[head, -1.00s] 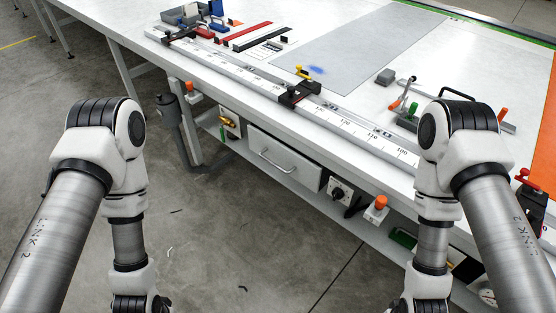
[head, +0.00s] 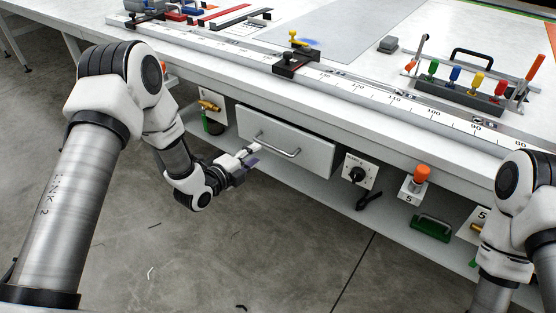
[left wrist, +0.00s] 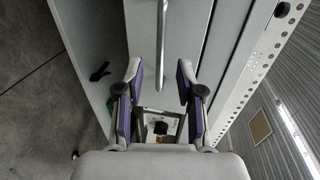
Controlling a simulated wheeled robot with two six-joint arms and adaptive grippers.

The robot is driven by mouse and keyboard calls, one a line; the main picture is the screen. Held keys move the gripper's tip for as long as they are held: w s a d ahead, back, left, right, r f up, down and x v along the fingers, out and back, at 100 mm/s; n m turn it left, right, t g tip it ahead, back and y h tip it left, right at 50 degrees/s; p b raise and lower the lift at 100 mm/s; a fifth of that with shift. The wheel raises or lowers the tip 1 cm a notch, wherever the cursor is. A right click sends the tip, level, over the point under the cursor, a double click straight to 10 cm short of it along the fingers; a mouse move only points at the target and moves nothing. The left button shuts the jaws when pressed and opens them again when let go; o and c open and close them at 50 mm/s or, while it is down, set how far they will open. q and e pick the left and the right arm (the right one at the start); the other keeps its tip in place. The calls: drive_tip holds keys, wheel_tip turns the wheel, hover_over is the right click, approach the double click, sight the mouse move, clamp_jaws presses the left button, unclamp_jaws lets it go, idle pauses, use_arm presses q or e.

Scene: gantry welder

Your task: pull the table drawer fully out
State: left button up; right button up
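The drawer (head: 312,150) is a light grey box front under the white table, and it looks closed. Its silver bar handle (head: 275,147) runs along the front. My left gripper (head: 252,158) is just in front of the left part of the handle. In the left wrist view my left gripper (left wrist: 159,70) is open, its two purple-lined fingers apart. The bar handle (left wrist: 162,45) lies ahead, in line with the gap between the fingertips. I see no clear contact with it. My right gripper is outside the views; only part of that arm shows at the lower right.
Right of the drawer are a black rotary switch (head: 357,174), an orange button (head: 422,173) and a green handle (head: 432,228). A valve with a yellow handle (head: 209,105) is at the left. A lower shelf runs beneath. The floor (head: 270,255) before the drawer is clear.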

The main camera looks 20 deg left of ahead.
sight(267, 146)
use_arm(q)
drive_tip(key=x, duration=0.7)
drive_tip(key=shift+w, duration=0.35)
drive_tip(key=shift+c, duration=0.3)
clamp_jaws()
